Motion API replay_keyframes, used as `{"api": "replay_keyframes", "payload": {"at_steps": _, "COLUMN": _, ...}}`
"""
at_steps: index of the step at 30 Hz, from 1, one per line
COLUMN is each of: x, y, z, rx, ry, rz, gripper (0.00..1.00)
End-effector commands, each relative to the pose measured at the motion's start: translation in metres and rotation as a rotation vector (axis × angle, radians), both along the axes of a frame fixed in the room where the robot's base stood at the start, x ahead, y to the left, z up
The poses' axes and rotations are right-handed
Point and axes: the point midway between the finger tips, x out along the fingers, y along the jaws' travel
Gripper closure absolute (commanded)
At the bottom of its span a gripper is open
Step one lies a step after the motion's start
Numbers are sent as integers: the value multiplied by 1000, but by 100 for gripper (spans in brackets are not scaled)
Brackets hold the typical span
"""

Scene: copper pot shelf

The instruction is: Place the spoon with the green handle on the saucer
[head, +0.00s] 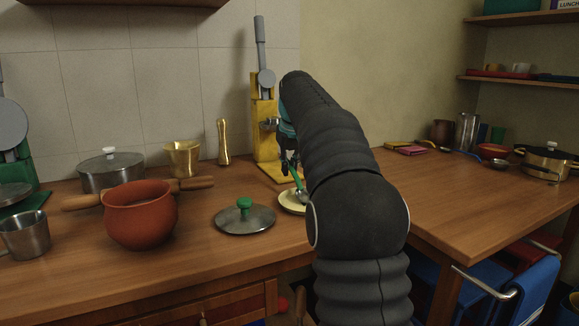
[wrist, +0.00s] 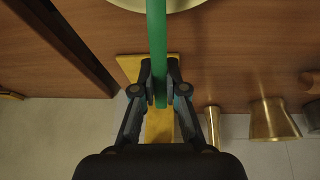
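The spoon with the green handle (head: 297,178) hangs tilted from my gripper (head: 288,160), with its metal bowl low over the saucer (head: 289,206). I cannot tell whether the bowl touches the saucer. The saucer is pale yellow and partly hidden behind my arm. In the wrist view, my gripper (wrist: 160,80) has its fingers closed on both sides of the green handle (wrist: 156,40). The saucer's rim (wrist: 190,5) shows at the top edge there, and the spoon's bowl is out of that view.
A yellow press (head: 265,125) stands behind my gripper. A steel lid with a green knob (head: 244,218) lies left of the saucer, and an orange pot (head: 140,215) stands farther left. Brass vessels (head: 183,158) stand by the wall. The counter right of my arm is largely clear.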

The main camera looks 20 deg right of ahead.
Motion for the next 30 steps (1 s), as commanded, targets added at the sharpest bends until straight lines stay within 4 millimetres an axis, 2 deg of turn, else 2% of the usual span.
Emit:
{"api": "replay_keyframes", "payload": {"at_steps": 1, "x": 0, "y": 0, "z": 0, "rx": 0, "ry": 0, "rz": 0, "gripper": 79}}
{"api": "replay_keyframes", "payload": {"at_steps": 3, "x": 0, "y": 0, "z": 0, "rx": 0, "ry": 0, "rz": 0, "gripper": 64}}
{"api": "replay_keyframes", "payload": {"at_steps": 11, "x": 0, "y": 0, "z": 0, "rx": 0, "ry": 0, "rz": 0, "gripper": 64}}
{"api": "replay_keyframes", "payload": {"at_steps": 16, "x": -3, "y": 1, "z": 10, "rx": 0, "ry": 0, "rz": 0, "gripper": 64}}
{"api": "replay_keyframes", "payload": {"at_steps": 30, "x": -35, "y": 7, "z": 90, "rx": 0, "ry": -2, "rz": 0, "gripper": 64}}
